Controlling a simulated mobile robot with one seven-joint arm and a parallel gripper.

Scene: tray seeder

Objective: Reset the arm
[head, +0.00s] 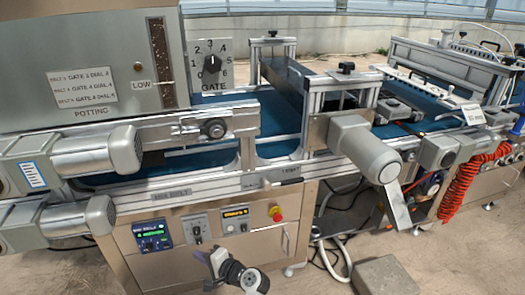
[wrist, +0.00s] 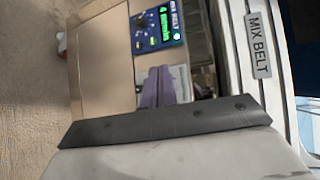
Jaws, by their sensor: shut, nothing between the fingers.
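My gripper (head: 202,256) is low in the head view, in front of the machine's control cabinet. Its fingers are shut with nothing between them. In the wrist view the purple fingers (wrist: 163,86) lie side by side below the lit mix belt panel (wrist: 157,27). That panel also shows in the head view (head: 152,235), up and left of my gripper. I cannot tell whether the fingers touch the cabinet front.
The cabinet front holds a black knob (head: 196,228), an orange display (head: 235,212) and a red stop button (head: 276,212). A gate dial (head: 211,63) is above. A grey motor (head: 365,148) juts out at right. A grey block (head: 383,277) lies on the floor.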

